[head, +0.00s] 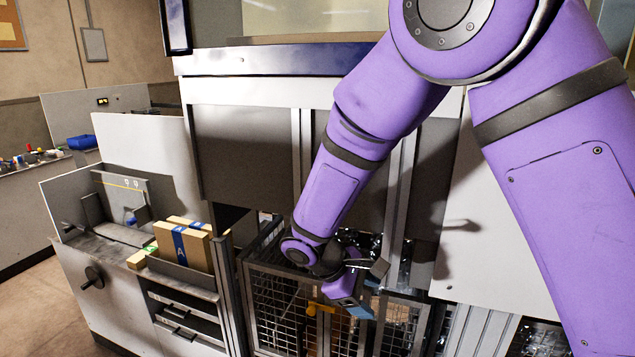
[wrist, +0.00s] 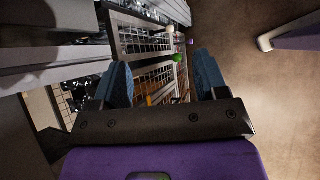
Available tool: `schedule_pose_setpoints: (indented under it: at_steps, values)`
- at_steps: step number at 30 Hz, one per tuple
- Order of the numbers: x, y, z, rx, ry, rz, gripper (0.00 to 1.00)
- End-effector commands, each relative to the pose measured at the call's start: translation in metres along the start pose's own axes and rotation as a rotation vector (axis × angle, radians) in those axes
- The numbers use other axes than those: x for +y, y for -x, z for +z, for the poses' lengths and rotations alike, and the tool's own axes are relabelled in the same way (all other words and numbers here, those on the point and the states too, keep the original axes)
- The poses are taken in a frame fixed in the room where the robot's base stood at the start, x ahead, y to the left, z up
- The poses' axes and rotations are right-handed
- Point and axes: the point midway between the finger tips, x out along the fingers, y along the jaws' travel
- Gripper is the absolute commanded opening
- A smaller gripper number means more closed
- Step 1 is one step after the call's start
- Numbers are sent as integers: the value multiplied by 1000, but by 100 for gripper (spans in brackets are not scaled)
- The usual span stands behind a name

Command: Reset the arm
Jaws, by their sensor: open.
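My purple arm reaches down across the head view. My gripper (head: 368,292) is in front of a wire-mesh cage beneath the machine. In the wrist view my gripper (wrist: 163,84) has its two blue finger pads wide apart, with nothing between them. Beyond the fingers the wrist view shows the mesh cage side and the floor. Part of the gripper is hidden by its own wrist in the head view.
The mesh cage (head: 278,306) stands close to my gripper. Cardboard reams with blue bands (head: 184,247) stand in a tray at the left. Brown floor (wrist: 245,85) is open at the right of the wrist view.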

Motion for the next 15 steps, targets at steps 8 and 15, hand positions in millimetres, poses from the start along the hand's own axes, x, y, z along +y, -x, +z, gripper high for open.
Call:
schedule_pose_setpoints:
  at_steps: [8,15]
  values:
    - [30,21,86,143,-228,-143,66]
    - [40,32,158,265,-423,-243,66]
